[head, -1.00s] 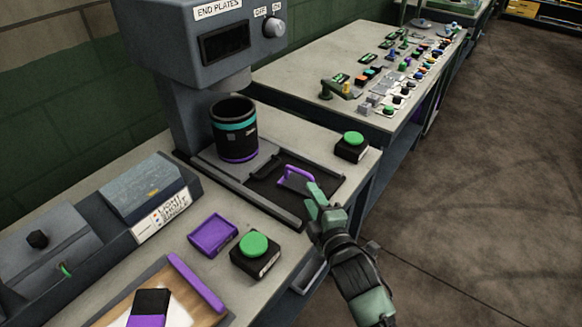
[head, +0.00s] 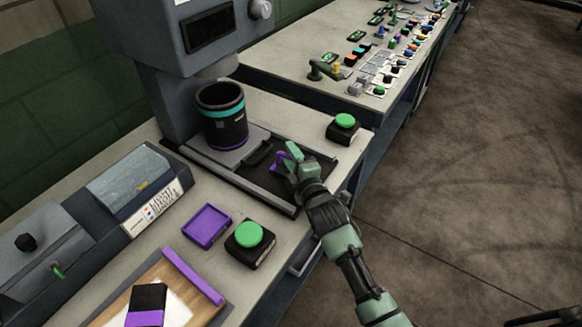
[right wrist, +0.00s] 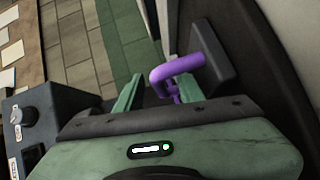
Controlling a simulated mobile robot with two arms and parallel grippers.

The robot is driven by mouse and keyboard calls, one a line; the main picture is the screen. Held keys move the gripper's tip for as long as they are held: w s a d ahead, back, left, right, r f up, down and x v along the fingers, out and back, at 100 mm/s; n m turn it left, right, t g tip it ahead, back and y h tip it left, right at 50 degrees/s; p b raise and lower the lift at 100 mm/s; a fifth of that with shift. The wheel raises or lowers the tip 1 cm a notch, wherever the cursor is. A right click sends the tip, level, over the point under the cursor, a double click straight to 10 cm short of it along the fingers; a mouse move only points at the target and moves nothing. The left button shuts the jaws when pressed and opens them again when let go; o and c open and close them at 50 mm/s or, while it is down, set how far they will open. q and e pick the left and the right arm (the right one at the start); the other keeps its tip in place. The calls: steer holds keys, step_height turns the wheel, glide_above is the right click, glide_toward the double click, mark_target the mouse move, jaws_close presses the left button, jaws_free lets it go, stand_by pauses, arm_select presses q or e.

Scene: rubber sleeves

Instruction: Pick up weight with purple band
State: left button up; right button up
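A black block with a purple band (head: 147,306) lies at the bottom left of the head view, on white paper on a brown board; its lower end is cut off. A black cylinder (head: 222,115) with a teal band and a purple lower rim stands under the press. My left gripper is out of view.
Green-topped buttons stand at front (head: 249,235) and back (head: 344,126) of the bench. A purple tray (head: 206,225) lies left of the front button. The grey press (head: 180,40) rises behind the cylinder. Another table (head: 290,60) holds several small parts.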

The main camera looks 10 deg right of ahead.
jaws_close()
stand_by(1.2)
steer(key=shift+r, duration=0.15)
